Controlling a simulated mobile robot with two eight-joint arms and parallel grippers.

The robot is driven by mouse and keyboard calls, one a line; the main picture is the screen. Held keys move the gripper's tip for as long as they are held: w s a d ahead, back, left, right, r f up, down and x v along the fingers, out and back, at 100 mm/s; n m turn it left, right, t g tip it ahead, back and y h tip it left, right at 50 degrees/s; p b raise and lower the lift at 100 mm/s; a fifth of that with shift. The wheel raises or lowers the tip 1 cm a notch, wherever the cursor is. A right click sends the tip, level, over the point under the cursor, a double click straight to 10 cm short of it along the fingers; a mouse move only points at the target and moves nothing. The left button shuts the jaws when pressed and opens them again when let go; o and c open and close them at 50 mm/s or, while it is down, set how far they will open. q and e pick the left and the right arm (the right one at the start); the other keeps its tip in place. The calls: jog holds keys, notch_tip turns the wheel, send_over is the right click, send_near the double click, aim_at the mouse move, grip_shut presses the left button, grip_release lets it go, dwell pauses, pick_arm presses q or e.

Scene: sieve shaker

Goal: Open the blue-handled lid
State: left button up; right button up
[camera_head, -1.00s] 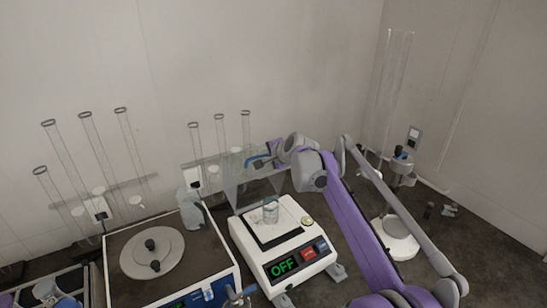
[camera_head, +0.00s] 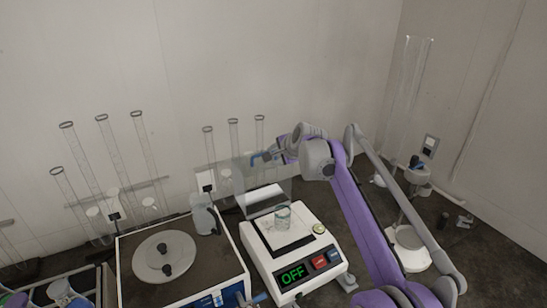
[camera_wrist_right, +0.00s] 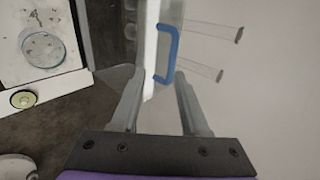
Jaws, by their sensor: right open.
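The clear lid (camera_head: 250,172) stands raised at the back of the white OFF-display device (camera_head: 290,262). Its blue handle (camera_head: 262,156) is near the top edge. In the right wrist view the blue handle (camera_wrist_right: 174,52) stands out from the lid's pale edge (camera_wrist_right: 151,45). My right gripper (camera_wrist_right: 157,78) is open, and the handle's near end shows between its fingertips. Whether a finger touches it cannot be told. In the head view the right gripper (camera_head: 279,152) is beside the handle, its fingers partly hidden. My left gripper is not in view.
A glass dish (camera_head: 283,217) sits on the device's plate. A machine with a round grey lid (camera_head: 164,256) stands to the left. Several tall glass tubes (camera_head: 145,155) stand along the wall. A stand with a tall clear cylinder (camera_head: 404,110) is at the right.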

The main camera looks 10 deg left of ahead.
jog(key=v, duration=0.9)
jog(key=shift+s+b, duration=0.3)
jog(key=shift+s, duration=0.15)
jog(key=shift+d+r, duration=0.1)
jog(key=shift+d, duration=0.05)
